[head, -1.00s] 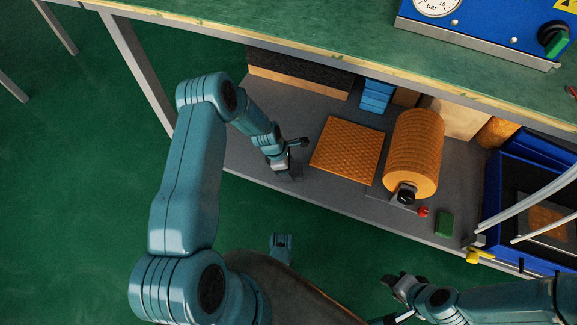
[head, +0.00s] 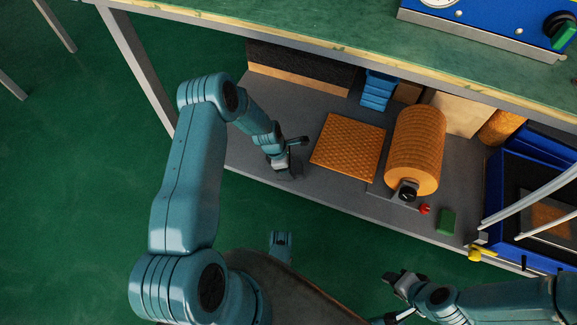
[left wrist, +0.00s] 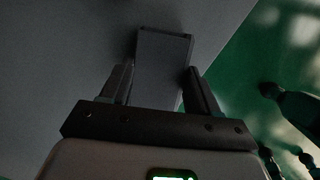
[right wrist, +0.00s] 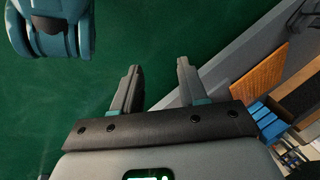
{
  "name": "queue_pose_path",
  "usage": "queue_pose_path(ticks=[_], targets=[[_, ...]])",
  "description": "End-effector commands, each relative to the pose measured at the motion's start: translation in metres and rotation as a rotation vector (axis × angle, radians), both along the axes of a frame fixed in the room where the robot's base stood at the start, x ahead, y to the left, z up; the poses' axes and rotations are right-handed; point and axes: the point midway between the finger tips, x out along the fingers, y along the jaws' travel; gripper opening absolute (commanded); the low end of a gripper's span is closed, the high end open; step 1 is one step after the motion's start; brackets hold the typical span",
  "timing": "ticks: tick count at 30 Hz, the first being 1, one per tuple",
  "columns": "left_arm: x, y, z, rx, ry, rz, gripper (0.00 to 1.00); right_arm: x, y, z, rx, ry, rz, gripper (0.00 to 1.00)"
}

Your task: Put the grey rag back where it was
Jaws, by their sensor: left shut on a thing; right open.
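A dark grey, folded, box-shaped thing, which I take for the grey rag (left wrist: 162,60), stands between the fingers of my left gripper (left wrist: 158,82) in the left wrist view. In the head view my left gripper (head: 284,166) is low over the grey lower shelf (head: 250,165), left of the orange mat. It is shut on the rag, which shows there only as a small dark shape. I cannot tell whether the rag touches the shelf. My right gripper (right wrist: 160,72) is open and empty above the green floor; in the head view it is at the lower right (head: 398,284).
The shelf holds a quilted orange mat (head: 348,147), an orange roll (head: 417,145), blue stacked pieces (head: 376,92), a green block (head: 446,222) and a blue crate (head: 492,202). The green bench top (head: 260,30) overhangs the shelf. Bare shelf lies around the left gripper.

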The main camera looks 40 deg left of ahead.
Motion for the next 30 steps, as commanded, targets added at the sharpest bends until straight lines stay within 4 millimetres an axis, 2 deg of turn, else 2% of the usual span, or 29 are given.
queue_pose_path(ticks=[5, 6, 8, 9, 17, 20, 30], targets=[[0.000, 0.000, -0.005, 0.000, 0.000, 0.000, 0.32, 0.000, 0.000, -0.003, 0.000, 0.000, 0.000, 0.43], [0.000, 0.000, -0.004, 0.000, 0.000, 0.000, 0.67, 0.000, 0.000, -0.003, 0.000, 0.000, 0.000, 0.43], [0.000, 0.000, -0.004, 0.000, 0.000, 0.000, 0.87, 0.000, 0.000, -0.003, 0.000, 0.000, 0.000, 0.43], [0.000, 0.000, -0.004, 0.000, 0.000, 0.000, 0.90, 0.000, 0.000, -0.003, 0.000, 0.000, 0.000, 0.43], [0.000, 0.000, -0.004, 0.000, 0.000, 0.000, 0.90, 0.000, 0.000, -0.003, 0.000, -0.001, 0.000, 0.43], [0.000, 0.000, -0.004, 0.000, 0.000, 0.000, 0.90, 0.006, -0.001, -0.002, -0.004, -0.020, -0.003, 0.43], [-0.014, 0.020, 0.081, 0.001, -0.001, 0.003, 0.90, -0.021, 0.004, 0.044, 0.013, 0.070, 0.008, 0.43]])
